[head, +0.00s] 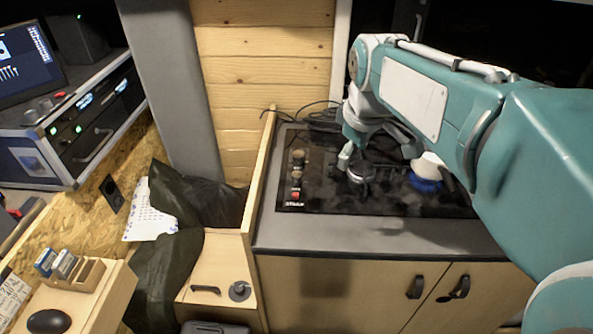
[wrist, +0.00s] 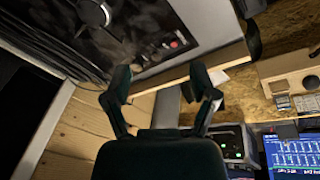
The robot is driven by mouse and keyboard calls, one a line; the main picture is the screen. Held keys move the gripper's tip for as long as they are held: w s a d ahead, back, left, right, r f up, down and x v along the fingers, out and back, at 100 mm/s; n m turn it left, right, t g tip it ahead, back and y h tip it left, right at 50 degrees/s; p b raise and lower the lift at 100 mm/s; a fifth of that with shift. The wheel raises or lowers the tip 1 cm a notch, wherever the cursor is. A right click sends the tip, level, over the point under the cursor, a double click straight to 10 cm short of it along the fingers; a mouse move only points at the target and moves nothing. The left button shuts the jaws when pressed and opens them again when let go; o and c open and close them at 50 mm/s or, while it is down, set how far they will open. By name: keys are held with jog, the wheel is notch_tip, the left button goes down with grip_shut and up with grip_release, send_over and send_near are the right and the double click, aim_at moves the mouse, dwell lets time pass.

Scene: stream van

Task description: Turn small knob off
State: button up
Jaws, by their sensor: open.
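The black cooktop panel (head: 330,201) carries small dark knobs (head: 297,165) in a column at its left edge, with a red switch (head: 295,194) below them. I cannot tell their on or off setting. In the wrist view the knobs (wrist: 150,55) and red switch (wrist: 174,44) show beyond my fingertips, small and blurred. My gripper (head: 350,158) is above the cooktop, to the right of the knobs and apart from them. In the wrist view my gripper (wrist: 162,76) has its two fingers spread with nothing between them.
A round burner (head: 361,174) lies below my gripper, and a blue and white item (head: 425,178) stands to the right. Black cables (head: 318,117) lie behind. A wooden partition (head: 257,185) rises just left of the panel. The counter's front strip (head: 370,235) is clear.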

jog(key=w+a+f+n+g, duration=0.1)
jog(key=w+a+f+n, duration=0.15)
jog(key=w, duration=0.25)
jog(key=w+a+f+n+g, duration=0.1)
jog(key=w+a+n, duration=0.2)
jog(key=w, duration=0.2)
jog(key=n, duration=0.5)
send_near(296, 173)
jog(key=shift+m+g, duration=0.25)
jog(key=shift+g, duration=0.15)
jog(key=f, duration=1)
jog(key=shift+w+a+f, duration=0.1)
jog(key=shift+w+f, duration=0.15)
jog(key=shift+w, duration=0.05)
grip_shut()
